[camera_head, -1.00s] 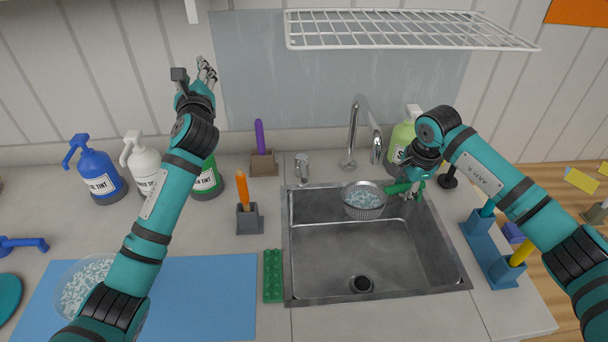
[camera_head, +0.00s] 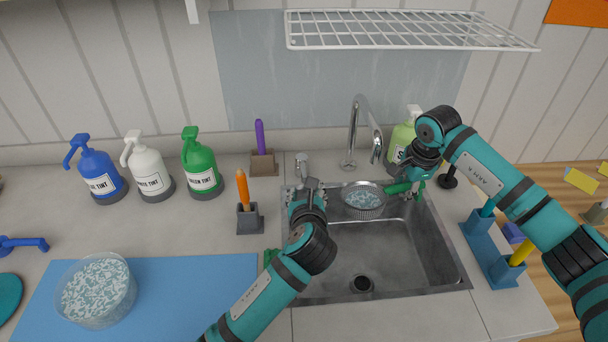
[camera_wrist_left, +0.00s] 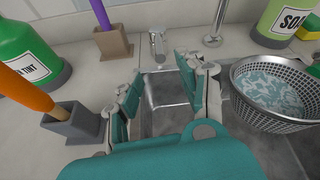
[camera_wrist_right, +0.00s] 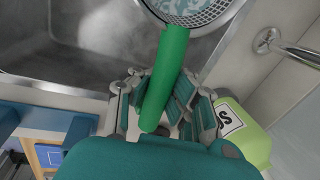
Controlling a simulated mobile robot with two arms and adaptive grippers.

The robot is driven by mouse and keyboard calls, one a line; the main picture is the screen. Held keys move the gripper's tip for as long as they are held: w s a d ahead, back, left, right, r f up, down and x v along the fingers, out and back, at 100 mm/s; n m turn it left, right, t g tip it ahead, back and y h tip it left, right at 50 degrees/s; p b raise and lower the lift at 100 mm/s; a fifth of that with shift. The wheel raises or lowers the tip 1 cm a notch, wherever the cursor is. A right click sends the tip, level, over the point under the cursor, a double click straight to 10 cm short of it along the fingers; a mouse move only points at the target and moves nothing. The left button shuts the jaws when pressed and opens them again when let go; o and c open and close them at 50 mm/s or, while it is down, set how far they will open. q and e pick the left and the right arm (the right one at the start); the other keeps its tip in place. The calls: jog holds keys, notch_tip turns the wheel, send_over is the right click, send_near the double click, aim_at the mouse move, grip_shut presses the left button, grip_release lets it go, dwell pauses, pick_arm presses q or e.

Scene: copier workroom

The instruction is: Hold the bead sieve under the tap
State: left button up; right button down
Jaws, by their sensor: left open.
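The bead sieve (camera_head: 363,201) is a grey mesh basket of white and teal beads, held level over the back of the sink. My right gripper (camera_head: 408,186) is shut on its green handle (camera_wrist_right: 166,80). The chrome tap (camera_head: 354,125) arches behind the sieve, its spout end just above and behind it in the head view; no water shows. My left gripper (camera_head: 308,184) is open and empty over the sink's back left corner. It is just in front of a small chrome lever (camera_head: 302,165), which also shows beyond its fingers in the left wrist view (camera_wrist_left: 157,45).
The sink (camera_head: 350,250) is otherwise empty. A soap bottle (camera_head: 403,138) stands behind my right gripper. An orange-handled tool in a holder (camera_head: 249,217) stands left of my left arm. A bowl of beads (camera_head: 97,312) rests on a blue mat (camera_head: 190,285).

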aim_at(304, 175)
pick_arm(q)
jog(key=x, duration=1.1)
grip_shut()
